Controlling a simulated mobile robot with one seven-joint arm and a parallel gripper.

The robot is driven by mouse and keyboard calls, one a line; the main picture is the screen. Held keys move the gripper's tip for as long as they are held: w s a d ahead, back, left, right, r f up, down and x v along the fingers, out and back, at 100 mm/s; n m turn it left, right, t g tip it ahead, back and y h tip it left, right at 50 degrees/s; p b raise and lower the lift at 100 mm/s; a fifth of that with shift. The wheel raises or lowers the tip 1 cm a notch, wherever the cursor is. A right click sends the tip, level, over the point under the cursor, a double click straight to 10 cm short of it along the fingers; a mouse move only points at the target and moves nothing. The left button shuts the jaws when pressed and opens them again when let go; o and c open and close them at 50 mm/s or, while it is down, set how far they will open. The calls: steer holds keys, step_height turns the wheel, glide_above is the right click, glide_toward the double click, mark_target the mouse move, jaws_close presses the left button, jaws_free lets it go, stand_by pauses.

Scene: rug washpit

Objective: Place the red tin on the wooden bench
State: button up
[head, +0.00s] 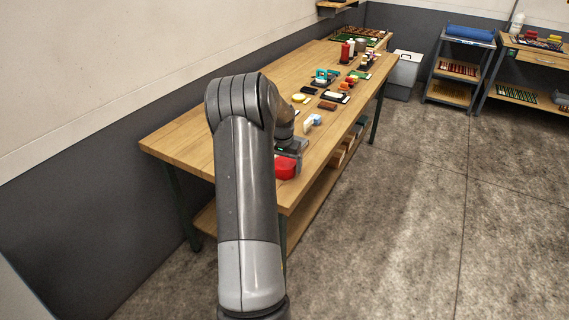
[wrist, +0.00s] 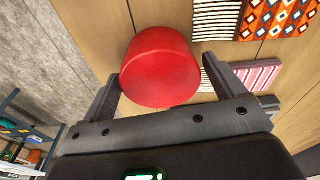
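The red tin (wrist: 160,75) is a plain, round tin with a smooth face. In the wrist view it sits between the two fingers of my gripper (wrist: 163,88), which meet its sides left and right. It also shows in the head view (head: 286,168), just below my gripper (head: 290,150). The wooden bench (head: 180,141) runs away along the wall, and the tin is over or on its near part, by the right edge. I cannot tell whether the tin touches the bench top. My arm hides part of the bench.
Striped and patterned textile pieces (wrist: 216,20) lie on the bench close to the tin in the wrist view. Farther along stand a red bottle (head: 345,52), a brown block (head: 327,106) and several small items. A grey cart (head: 460,68) stands at the back right. The floor is clear.

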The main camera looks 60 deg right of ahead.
mark_target(283, 165)
steer(key=shift+o, duration=0.5)
step_height(283, 165, up, 12)
steer(key=a, duration=0.1)
steer(key=shift+a, duration=0.25)
steer(key=w+a+r+n+t, duration=0.1)
steer(key=w+a+r+n, duration=0.25)
steer(key=a, duration=0.75)
steer(key=w+a+r+n+t, duration=0.15)
steer(key=a+r, duration=0.35)
steer(key=a, duration=0.5)
steer(key=w+a+r+n+t, duration=0.1)
steer(key=w+a+r+n, duration=0.25)
steer(key=a, duration=0.75)
steer(key=s+a+n+t, duration=0.1)
steer(key=s+a+n, duration=0.3)
steer(key=s+a, duration=0.3)
steer(key=s+a+n+t+y, duration=0.1)
steer(key=s+a+n, duration=0.3)
steer(key=a, duration=1.4)
steer(key=s, duration=0.3)
steer(key=shift+a+f, duration=0.25)
steer(key=shift+f, duration=0.1)
